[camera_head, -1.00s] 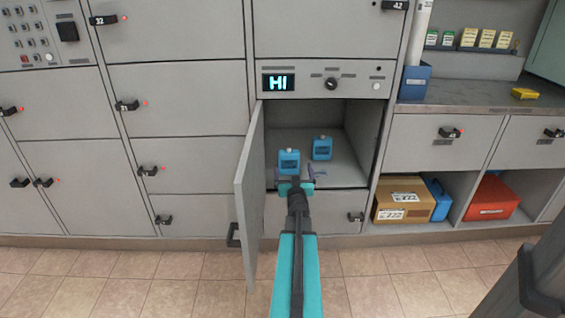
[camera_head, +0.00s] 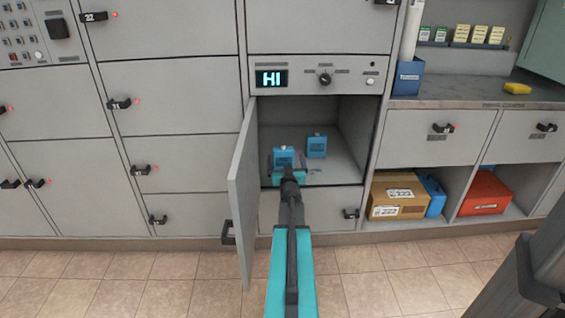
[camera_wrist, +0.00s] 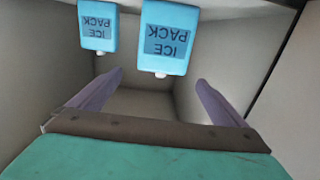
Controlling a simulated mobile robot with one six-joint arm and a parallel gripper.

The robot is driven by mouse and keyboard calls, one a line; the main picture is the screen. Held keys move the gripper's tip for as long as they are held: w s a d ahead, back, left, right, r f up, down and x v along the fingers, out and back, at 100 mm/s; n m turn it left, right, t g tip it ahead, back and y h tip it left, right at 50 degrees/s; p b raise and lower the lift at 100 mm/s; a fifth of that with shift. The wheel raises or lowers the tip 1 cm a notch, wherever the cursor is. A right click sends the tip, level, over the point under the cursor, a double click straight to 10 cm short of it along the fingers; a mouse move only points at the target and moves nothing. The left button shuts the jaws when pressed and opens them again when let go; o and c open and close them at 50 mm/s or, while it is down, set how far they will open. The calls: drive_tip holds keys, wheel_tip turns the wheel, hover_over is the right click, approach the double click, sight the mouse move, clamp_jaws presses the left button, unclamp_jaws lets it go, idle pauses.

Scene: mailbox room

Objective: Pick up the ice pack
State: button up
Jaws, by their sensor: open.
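Two blue ice packs stand in the open compartment. The nearer ice pack (camera_head: 283,155) is at the left, just beyond my gripper, and the other ice pack (camera_head: 317,146) is a little to the right and farther back. In the wrist view, which is upside down, the nearer pack (camera_wrist: 167,40) shows its label above and between my fingers, and the other pack (camera_wrist: 98,27) is at the upper left. My gripper (camera_head: 286,169) is open at the compartment's mouth. In the wrist view its fingers (camera_wrist: 160,78) are spread wide with nothing between them.
The compartment door (camera_head: 243,190) is swung open on the left, close to my arm. The compartment's side wall (camera_head: 357,130) bounds the right. A display panel (camera_head: 318,78) sits above the opening. A cardboard box (camera_head: 400,194) is on a lower shelf at right.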

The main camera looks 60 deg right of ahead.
sight(284, 152)
drive_tip(key=shift+b+x, duration=0.3)
drive_tip(key=shift+x, duration=1.4)
drive_tip(key=shift+w+d, duration=0.1)
drive_tip(key=shift+b+x, duration=0.65)
drive_tip(key=shift+x, duration=0.3)
drive_tip(key=shift+b+x, duration=0.45)
drive_tip(key=shift+x, duration=1.05)
drive_tip(key=c, duration=1.8)
